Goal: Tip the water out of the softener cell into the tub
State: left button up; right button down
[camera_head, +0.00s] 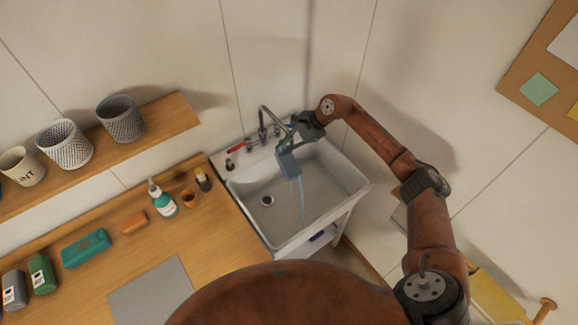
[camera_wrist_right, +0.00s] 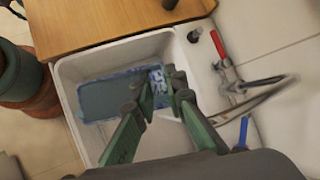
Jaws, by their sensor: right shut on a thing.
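The softener cell (camera_head: 288,163) is a small blue-grey box, held tilted above the white tub (camera_head: 330,185). A thin, pale stream of water (camera_head: 301,197) falls from it into the tub. My right gripper (camera_head: 301,133) is shut on the cell at its upper end, by the tub's back side. In the right wrist view, the cell (camera_wrist_right: 110,98) lies beyond my green fingers (camera_wrist_right: 166,88), with the tub's white rim (camera_wrist_right: 63,72) around it. How much water is left inside the cell cannot be seen. My left gripper is not in view.
A metal faucet (camera_head: 264,118) and a red-handled tap (camera_head: 237,147) stand at the tub's back, close to my right gripper. A wooden counter (camera_head: 205,240) with bottles adjoins the tub on the left. A wall shelf (camera_head: 160,125) holds baskets. The drain (camera_head: 267,201) is uncovered.

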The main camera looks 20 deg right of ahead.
aim_at(288, 166)
jog(key=shift+s+d+r+n+t+p, duration=0.1)
jog(key=shift+s+n+t+p, duration=0.2)
jog(key=shift+s+t+p, duration=0.5)
dwell(0.4)
jog(key=shift+s+d+r+n+t+y+p, duration=0.15)
jog(key=shift+s+n+t+y+p, duration=0.15)
jog(key=shift+s+t+y+p, duration=0.35)
dwell(0.6)
jog(key=shift+s+t, duration=0.1)
jog(key=shift+t, duration=0.25)
jog(key=shift+s+t, duration=0.1)
jog(key=shift+t, duration=0.3)
jog(key=shift+n+t+y+b, duration=0.25)
jog(key=shift+n+t+b, duration=0.05)
jog(key=shift+b, duration=0.05)
jog(key=shift+t+b, duration=0.3)
jog(key=shift+b, duration=0.1)
jog(key=shift+r, duration=0.1)
